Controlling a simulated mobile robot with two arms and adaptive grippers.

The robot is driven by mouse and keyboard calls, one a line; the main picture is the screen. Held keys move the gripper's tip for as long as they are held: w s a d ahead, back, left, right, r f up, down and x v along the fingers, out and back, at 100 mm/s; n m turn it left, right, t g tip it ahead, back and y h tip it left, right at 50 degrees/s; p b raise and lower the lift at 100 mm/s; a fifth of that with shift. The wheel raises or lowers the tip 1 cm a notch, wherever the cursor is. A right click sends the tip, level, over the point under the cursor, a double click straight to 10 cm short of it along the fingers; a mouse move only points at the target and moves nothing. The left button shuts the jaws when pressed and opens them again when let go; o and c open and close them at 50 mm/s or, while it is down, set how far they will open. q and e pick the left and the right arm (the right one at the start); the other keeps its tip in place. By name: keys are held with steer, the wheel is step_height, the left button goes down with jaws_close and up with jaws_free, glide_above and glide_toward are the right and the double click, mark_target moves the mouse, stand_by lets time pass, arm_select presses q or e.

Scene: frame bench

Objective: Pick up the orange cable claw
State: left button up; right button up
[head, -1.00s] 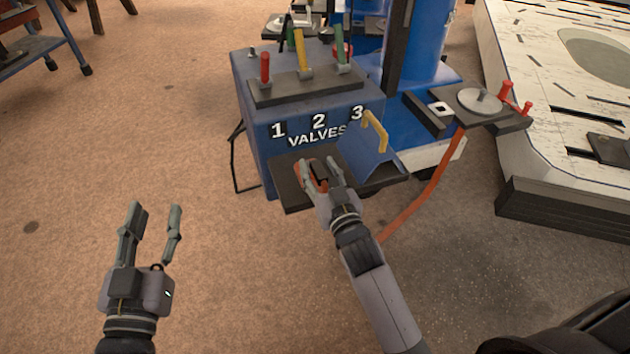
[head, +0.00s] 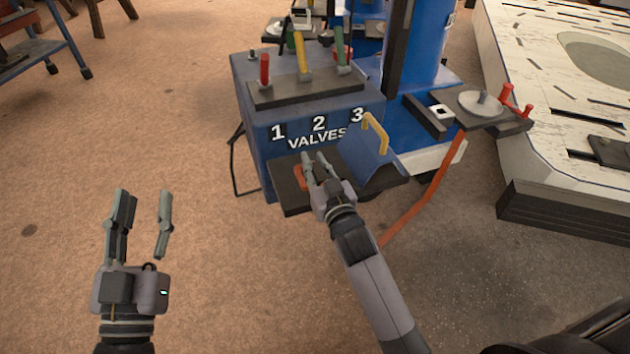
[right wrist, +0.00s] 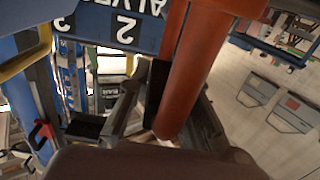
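The orange cable claw (head: 300,177) lies at the dark shelf on the front of the valve box, partly hidden by my right gripper. My right gripper (head: 314,157) is at the claw, its two fingers fairly close together. In the right wrist view the claw (right wrist: 195,65) is a large orange bar running down between the fingers, close to the right-hand one. A black strip lies along its left side. Firm contact on both sides cannot be made out. My left gripper (head: 143,207) is open and empty over the floor at left.
The blue valve box (head: 300,105) carries red, yellow and green levers (head: 303,55). A yellow handle (head: 376,133) stands right of the claw. An orange strap (head: 432,190) runs down to the floor. A white slotted platform (head: 560,130) is at right.

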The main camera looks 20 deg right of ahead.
jaws_close()
stand_by(0.4)
steer(key=shift+r, duration=0.1)
steer(key=shift+r, duration=0.15)
